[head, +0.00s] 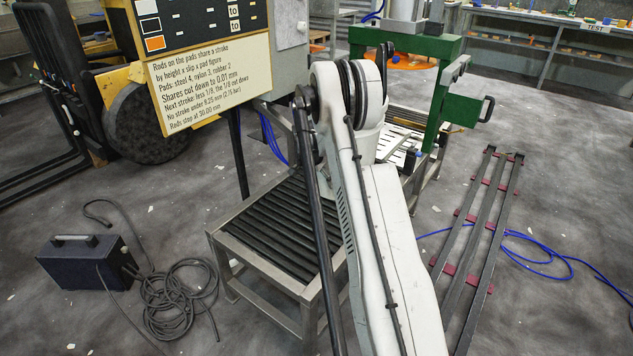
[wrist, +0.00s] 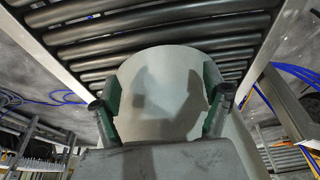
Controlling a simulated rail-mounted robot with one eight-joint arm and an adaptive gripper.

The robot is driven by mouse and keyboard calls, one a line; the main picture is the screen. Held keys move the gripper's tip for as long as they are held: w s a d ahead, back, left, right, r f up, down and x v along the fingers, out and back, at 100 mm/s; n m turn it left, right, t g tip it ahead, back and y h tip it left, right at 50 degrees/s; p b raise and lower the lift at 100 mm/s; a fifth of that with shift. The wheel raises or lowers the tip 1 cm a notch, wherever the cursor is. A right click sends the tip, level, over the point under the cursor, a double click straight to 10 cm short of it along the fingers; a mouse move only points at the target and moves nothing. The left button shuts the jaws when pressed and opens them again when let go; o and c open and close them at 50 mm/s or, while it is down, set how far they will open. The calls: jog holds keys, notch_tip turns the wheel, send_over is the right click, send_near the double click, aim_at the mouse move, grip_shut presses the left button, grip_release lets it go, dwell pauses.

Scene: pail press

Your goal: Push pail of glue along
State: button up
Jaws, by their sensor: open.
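The pail of glue appears in the wrist view as a pale, round shape (wrist: 165,75) against the black rollers, with my shadow on it. My gripper (wrist: 162,105) has its dark fingers with green pads apart, one on each side of the pail. I cannot tell whether either pad touches it. In the head view my white arm hides the gripper, and I cannot make out the pail for sure. The roller conveyor (head: 275,232) has black rollers in a grey metal frame. Beyond the arm stands the green press frame (head: 440,110).
A yellow-and-black sign (head: 215,85) stands left of the arm. A dark box (head: 85,262) with coiled cable (head: 178,297) lies on the floor at left. A low rail rack (head: 478,222) and blue hoses (head: 540,255) lie at right. A bench (head: 550,35) stands behind.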

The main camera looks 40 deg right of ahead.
jog(key=d, duration=0.6)
jog(key=shift+w, duration=0.45)
jog(key=shift+d, duration=0.1)
jog(key=d, duration=0.3)
jog(key=shift+w+d+r+b, duration=0.1)
jog(key=shift+w+d+b, duration=0.05)
jog(key=shift+w+b, duration=0.25)
dwell(0.3)
jog(key=shift+r, duration=0.1)
jog(key=s+a+r+p, duration=0.1)
jog(key=a+r+p, duration=0.1)
jog(key=a+r, duration=0.2)
jog(key=shift+a+r, duration=0.35)
jog(key=shift+a, duration=0.15)
dwell(0.5)
